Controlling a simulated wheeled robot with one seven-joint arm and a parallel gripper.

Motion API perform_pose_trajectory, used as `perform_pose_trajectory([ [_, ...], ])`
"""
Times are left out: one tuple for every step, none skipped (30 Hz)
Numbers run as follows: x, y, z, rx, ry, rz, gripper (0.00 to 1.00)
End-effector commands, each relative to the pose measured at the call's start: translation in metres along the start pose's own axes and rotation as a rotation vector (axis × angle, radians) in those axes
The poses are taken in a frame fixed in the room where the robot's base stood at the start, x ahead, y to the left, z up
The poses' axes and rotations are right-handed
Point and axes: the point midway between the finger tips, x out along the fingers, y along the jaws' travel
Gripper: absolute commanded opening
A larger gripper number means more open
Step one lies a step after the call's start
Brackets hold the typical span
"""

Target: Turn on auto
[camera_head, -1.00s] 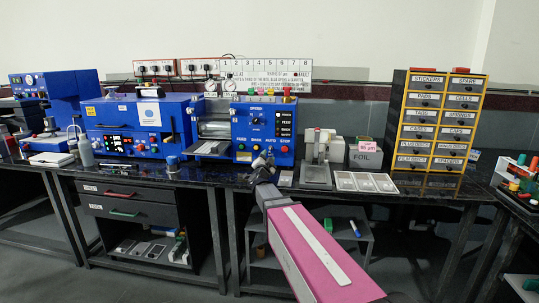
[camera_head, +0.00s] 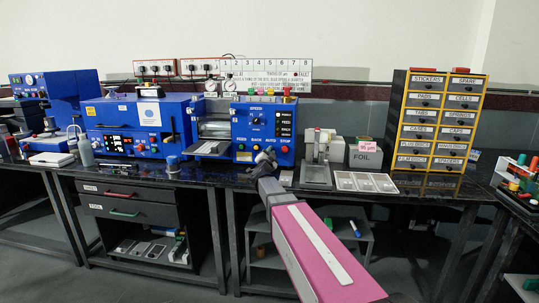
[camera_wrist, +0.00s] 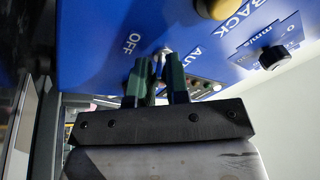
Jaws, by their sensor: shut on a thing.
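The blue machine with the AUTO control (camera_head: 240,128) stands at mid-bench, with FEED, BACK, AUTO and STOP labels low on its front. In the wrist view, the AUTO switch (camera_wrist: 164,50) is a small metal toggle between the AUTO and OFF labels on the blue panel. My gripper (camera_wrist: 158,65) has its two dark green fingers closed around the toggle. The fingers hide most of the lever, so its exact position is unclear. In the head view, my gripper (camera_head: 266,155) is at the lower front of the machine and is small there.
A red STOP button (camera_head: 285,149) is to the right of my gripper. A press-like device (camera_head: 317,158) and trays (camera_head: 365,182) stand further right.

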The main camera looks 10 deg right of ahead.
Motion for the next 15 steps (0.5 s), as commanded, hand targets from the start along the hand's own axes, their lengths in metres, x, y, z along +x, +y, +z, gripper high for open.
perform_pose_trajectory([
  [-0.0002, 0.0001, -0.0004, 0.0, -0.001, 0.002, 0.0],
  [-0.0003, 0.0, -0.0005, 0.0, -0.003, 0.004, 0.0],
  [-0.0003, -0.0003, -0.0008, 0.0, -0.006, 0.007, 0.0],
  [-0.0004, -0.0004, -0.001, 0.001, -0.008, 0.01, 0.0],
  [-0.0004, -0.0005, -0.0012, 0.001, -0.012, 0.013, 0.0],
  [-0.0005, -0.0009, -0.0015, 0.0, -0.018, 0.019, 0.0],
  [-0.0005, -0.0012, -0.0018, 0.001, -0.023, 0.024, 0.0],
  [-0.0005, -0.0015, -0.0021, 0.0, -0.029, 0.029, 0.0],
  [-0.0005, -0.0019, -0.0028, 0.0, -0.036, 0.038, 0.0],
  [-0.0005, -0.0024, -0.0032, -0.001, -0.043, 0.044, 0.0],
  [-0.0005, -0.0027, -0.0034, -0.001, -0.051, 0.052, 0.0],
  [-0.0005, -0.003, -0.0038, -0.001, -0.062, 0.063, 0.0],
  [-0.0006, -0.0033, -0.0042, -0.002, -0.07, 0.072, 0.0],
  [-0.0006, -0.0036, -0.0044, -0.003, -0.079, 0.081, 0.0],
  [-0.0006, -0.004, -0.0047, -0.003, -0.093, 0.094, 0.0],
])
